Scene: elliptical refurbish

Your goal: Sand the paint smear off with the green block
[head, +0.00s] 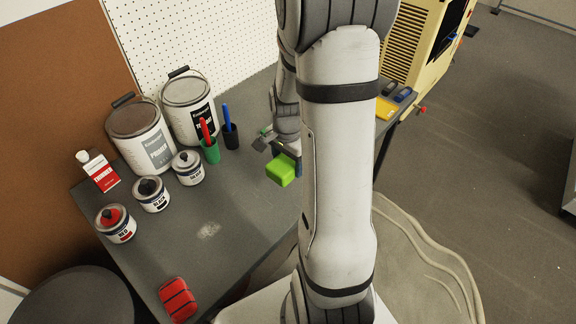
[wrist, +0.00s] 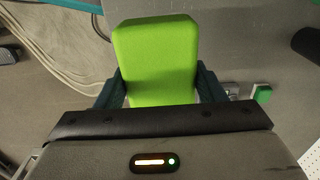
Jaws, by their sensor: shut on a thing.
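The green block (head: 281,171) is held in my gripper (head: 287,157), above the grey workbench and apart from the smear. In the wrist view the green block (wrist: 155,58) sits between the two dark fingers of my gripper (wrist: 159,84), which are shut on its sides. A pale whitish smear (head: 208,231) lies on the bare bench top in the head view, to the left of and nearer than the block. The smear does not show clearly in the wrist view. The block's underside is hidden.
Paint cans (head: 140,135), small tins (head: 151,194), a red-and-white thinner can (head: 98,171) and a green pen cup (head: 210,151) stand along the bench's left and back. A red block (head: 178,299) lies near the front edge. The bench (head: 235,200) around the smear is clear.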

